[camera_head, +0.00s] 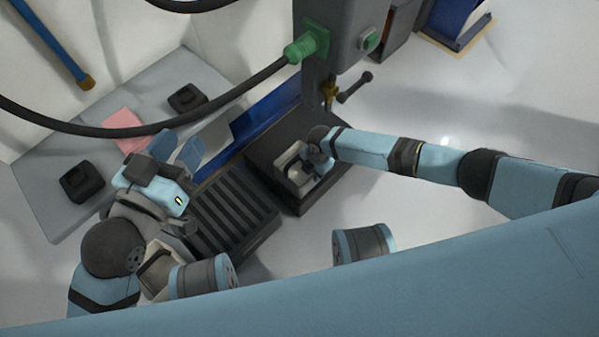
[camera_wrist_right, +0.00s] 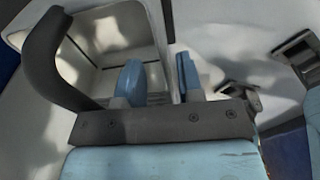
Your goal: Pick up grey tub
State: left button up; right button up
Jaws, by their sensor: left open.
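The grey tub (camera_head: 293,174) sits on a dark platform at the foot of the machine in the head view. My right gripper (camera_head: 318,152) is at the tub, and the wrist and fingers partly cover it there. In the right wrist view the pale, open-topped tub (camera_wrist_right: 112,32) shows its inside. My right gripper's blue fingertips (camera_wrist_right: 160,75) are on either side of one tub wall, one finger inside and one outside. Whether they press on the wall is unclear. My left gripper (camera_head: 177,149) is open and empty above the grey table's near edge.
A dark ribbed rack (camera_head: 235,213) stands left of the platform (camera_head: 318,198). The grey table (camera_head: 68,150) holds two black blocks (camera_head: 82,181) and a pink sheet (camera_head: 123,126). A thick black cable (camera_head: 190,118) hangs across.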

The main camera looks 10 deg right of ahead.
jog(key=b, duration=0.4)
send_over(312, 187)
jog(key=f, duration=0.5)
jog(key=shift+w+d+f, duration=0.1)
jog(key=shift+w+d, duration=0.05)
jog(key=shift+w, duration=0.05)
pick_arm(q)
jog(key=shift+w+a+r+m+t+h+p, duration=0.2)
jog(key=shift+w+a+m+t, duration=0.1)
jog(key=shift+w+m, duration=0.2)
jog(key=shift+w+a+r+m+t+h+p, duration=0.1)
jog(key=shift+w+a+m+t+p, duration=0.1)
jog(key=shift+w+m+t, duration=0.3)
jog(key=shift+s, duration=0.15)
pick_arm(e)
grip_shut()
